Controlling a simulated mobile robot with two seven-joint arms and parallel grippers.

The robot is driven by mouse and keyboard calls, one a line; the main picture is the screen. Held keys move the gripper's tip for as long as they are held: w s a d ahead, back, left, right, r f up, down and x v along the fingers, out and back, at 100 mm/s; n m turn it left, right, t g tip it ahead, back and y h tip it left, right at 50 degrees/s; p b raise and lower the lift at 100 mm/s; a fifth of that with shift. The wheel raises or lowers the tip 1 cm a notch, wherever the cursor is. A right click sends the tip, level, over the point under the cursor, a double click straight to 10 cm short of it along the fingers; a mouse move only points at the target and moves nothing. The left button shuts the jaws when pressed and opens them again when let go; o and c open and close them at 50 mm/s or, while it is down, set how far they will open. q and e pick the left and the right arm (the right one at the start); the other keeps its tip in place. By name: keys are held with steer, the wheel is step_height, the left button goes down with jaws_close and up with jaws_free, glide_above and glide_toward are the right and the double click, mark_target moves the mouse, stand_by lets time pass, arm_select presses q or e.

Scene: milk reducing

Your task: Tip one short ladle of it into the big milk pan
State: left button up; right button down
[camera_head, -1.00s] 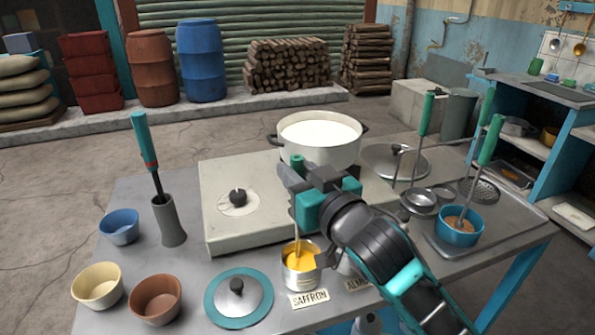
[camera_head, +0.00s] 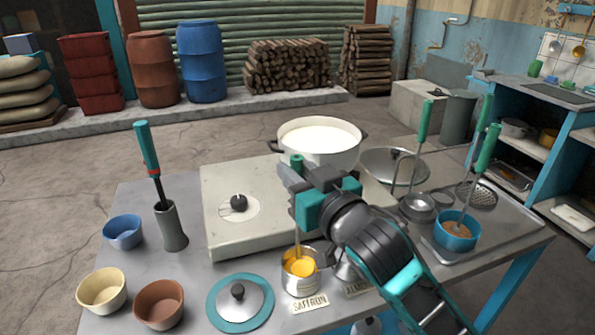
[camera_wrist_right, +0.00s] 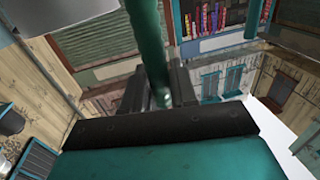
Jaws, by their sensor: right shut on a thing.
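My right gripper (camera_head: 312,190) is shut on the green handle of a short ladle (camera_head: 297,162), which hangs nearly upright. The green handle (camera_wrist_right: 147,45) also shows between the fingers in the right wrist view. The ladle's lower end is at the mouth of the metal saffron tin (camera_head: 297,284), with yellow-orange liquid (camera_head: 303,267) showing there. I cannot tell how far the ladle's bowl is above the liquid in the tin. The big milk pan (camera_head: 321,148), white inside with milk, stands behind the gripper on the stove. My left gripper is out of view.
A second tin, labelled almond, is partly hidden by my right arm. A teal-rimmed lid (camera_head: 238,302) lies left of the saffron tin. Bowls (camera_head: 102,290) and a grey holder (camera_head: 171,228) stand at left. Tall ladles and a blue pot (camera_head: 456,232) stand on the right tray.

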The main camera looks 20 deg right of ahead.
mark_target(298, 158)
step_height(298, 158, up, 2)
steer(key=shift+r+p, duration=0.1)
steer(key=shift+p, duration=0.8)
steer(key=shift+r+p, duration=0.8)
steer(key=shift+p, duration=0.1)
steer(key=shift+r+p, duration=0.85)
steer(key=shift+r, duration=0.35)
steer(key=shift+a, duration=0.15)
steer(key=shift+a, duration=0.15)
steer(key=shift+s+a+n, duration=0.3)
steer(key=shift+a+n, duration=0.4)
steer(key=shift+a, duration=0.35)
steer(key=shift+s+a+n, duration=0.25)
steer(key=shift+a+n, duration=0.45)
steer(key=shift+a, duration=0.35)
steer(key=shift+a, duration=0.1)
